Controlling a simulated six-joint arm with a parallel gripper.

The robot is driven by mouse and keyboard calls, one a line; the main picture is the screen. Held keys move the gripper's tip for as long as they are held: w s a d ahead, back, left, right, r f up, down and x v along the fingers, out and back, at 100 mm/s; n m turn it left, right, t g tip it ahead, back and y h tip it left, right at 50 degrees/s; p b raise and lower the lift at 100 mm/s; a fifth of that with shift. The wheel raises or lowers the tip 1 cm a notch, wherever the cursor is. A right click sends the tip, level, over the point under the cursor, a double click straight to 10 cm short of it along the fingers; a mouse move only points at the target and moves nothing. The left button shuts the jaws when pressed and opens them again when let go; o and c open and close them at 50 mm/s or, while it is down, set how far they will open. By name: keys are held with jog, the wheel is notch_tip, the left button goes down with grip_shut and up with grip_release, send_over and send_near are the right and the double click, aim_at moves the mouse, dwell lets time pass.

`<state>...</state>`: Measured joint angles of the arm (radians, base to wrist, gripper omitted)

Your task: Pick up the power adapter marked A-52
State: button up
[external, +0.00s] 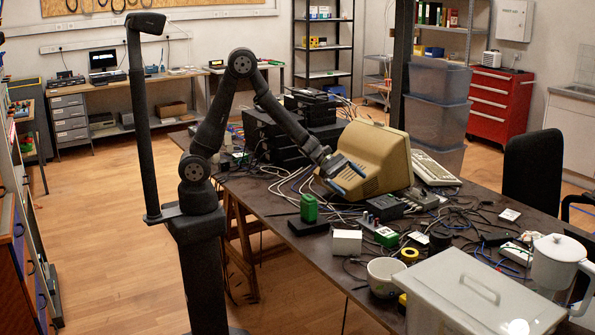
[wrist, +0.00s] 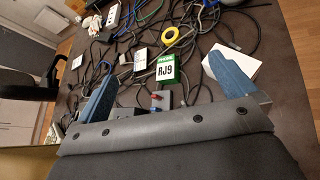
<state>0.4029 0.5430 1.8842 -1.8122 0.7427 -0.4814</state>
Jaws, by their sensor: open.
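My gripper (external: 347,177) is raised over the cluttered bench, in front of the beige monitor. In the wrist view its two blue fingers (wrist: 161,60) are spread wide with nothing between them at the tips. I cannot read the mark A-52 on anything. A green block (wrist: 165,69) with a white label reading RJ9 lies below, between the fingers in that view; it seems to be the green block (external: 386,236) in the external view. Small light labelled pieces, one (wrist: 141,57) beside the green block and one (wrist: 78,62) further left, have marks too small to read.
The beige monitor (external: 372,158) stands close to the gripper. Cables cover much of the bench. A white box (external: 347,243), yellow tape roll (external: 409,255), white mug (external: 386,277), upright green block (external: 309,208) and large lidded bin (external: 470,300) stand around. Dark equipment (external: 283,140) is stacked behind.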

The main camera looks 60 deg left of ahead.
jog(key=c, duration=0.5)
